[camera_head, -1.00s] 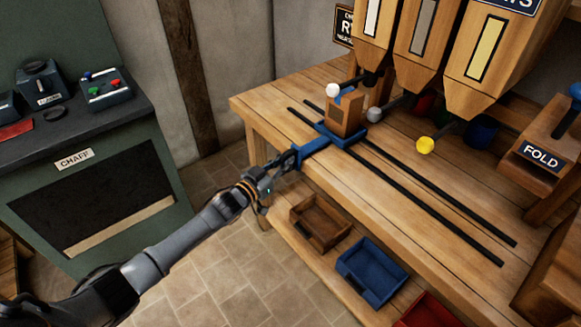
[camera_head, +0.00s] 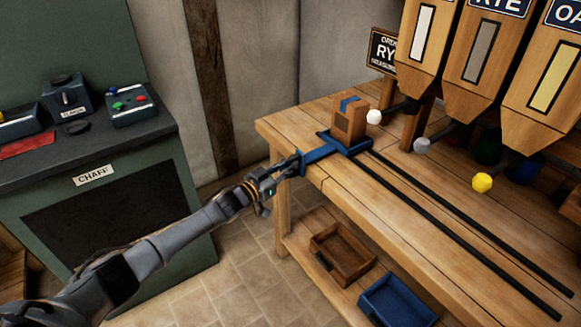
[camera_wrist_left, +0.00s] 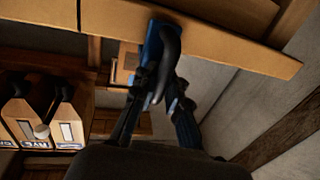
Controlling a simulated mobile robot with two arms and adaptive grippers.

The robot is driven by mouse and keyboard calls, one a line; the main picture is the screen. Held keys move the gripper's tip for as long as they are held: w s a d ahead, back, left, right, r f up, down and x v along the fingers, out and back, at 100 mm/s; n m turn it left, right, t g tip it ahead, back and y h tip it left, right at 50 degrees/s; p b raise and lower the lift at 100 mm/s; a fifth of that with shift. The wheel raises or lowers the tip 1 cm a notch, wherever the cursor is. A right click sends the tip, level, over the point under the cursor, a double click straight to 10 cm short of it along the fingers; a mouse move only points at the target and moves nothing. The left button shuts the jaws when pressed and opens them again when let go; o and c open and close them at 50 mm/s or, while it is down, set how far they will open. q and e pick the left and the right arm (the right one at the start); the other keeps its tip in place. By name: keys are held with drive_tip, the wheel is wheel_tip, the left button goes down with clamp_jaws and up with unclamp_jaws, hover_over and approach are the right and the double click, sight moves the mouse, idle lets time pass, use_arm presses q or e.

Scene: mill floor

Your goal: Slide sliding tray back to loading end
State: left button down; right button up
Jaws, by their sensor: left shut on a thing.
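The blue sliding tray (camera_head: 322,151) sits at the left end of two black rails (camera_head: 445,222) on the wooden bench. A wooden box (camera_head: 348,125) with a blue mark on top stands upright on it. My left gripper (camera_head: 291,167) is shut on the tray's blue handle, which juts over the bench's front edge. In the left wrist view the fingers (camera_wrist_left: 158,82) are around the blue handle (camera_wrist_left: 156,42), seen from below; the fingertips' exact contact is dark. My right gripper is in neither view.
Hoppers (camera_head: 480,60) with ball-ended levers, white, grey and yellow (camera_head: 482,183), hang behind the rails. A brown bin (camera_head: 343,254) and a blue bin (camera_head: 397,302) sit on the lower shelf. A green chaff cabinet (camera_head: 95,205) stands left. The rails right of the tray are clear.

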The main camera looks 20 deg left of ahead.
use_arm(q)
drive_tip(key=shift+a+f, duration=0.3)
drive_tip(key=shift+a, duration=0.1)
drive_tip(key=c, duration=1.4)
unclamp_jaws()
drive_tip(key=shift+a, duration=0.1)
drive_tip(key=shift+o, duration=0.2)
drive_tip(key=shift+a+r, duration=0.1)
drive_tip(key=shift+r, duration=0.05)
drive_tip(key=v, duration=1.2)
drive_tip(key=shift+r, duration=0.1)
